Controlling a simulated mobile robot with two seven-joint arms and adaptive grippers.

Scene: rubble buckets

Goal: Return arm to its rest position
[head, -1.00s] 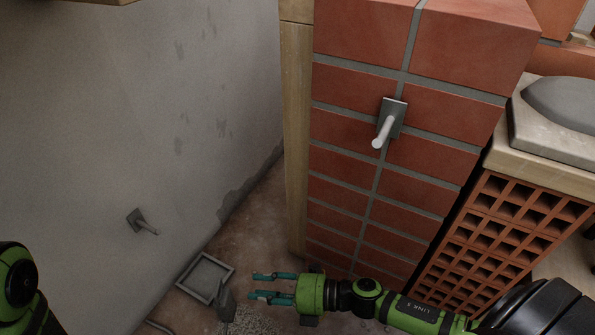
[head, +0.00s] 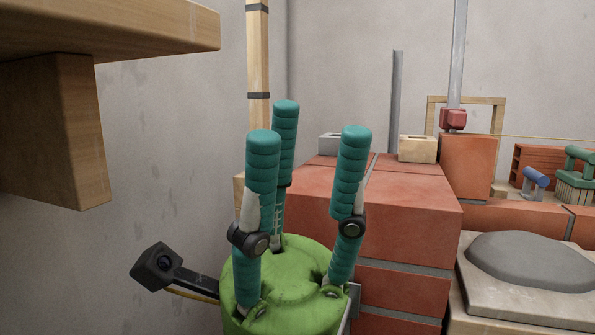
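My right gripper (head: 308,135) is large and close in the middle of the head view. It has a green palm and three teal ribbed fingers that point upward. The fingers stand apart with nothing between them, so it is open and empty. It is in front of the red brick pillar and hides part of the pillar's left side. A small black camera-like box on a bracket sticks out to the left of the palm. The rest of my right arm is below the picture. My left gripper and arm are out of view.
The brick pillar (head: 410,215) stands behind and right of the gripper. A wooden shelf or beam (head: 110,30) juts in at upper left. A board with a grey mortar heap (head: 530,262) is at lower right. A grey wall (head: 170,160) is at left.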

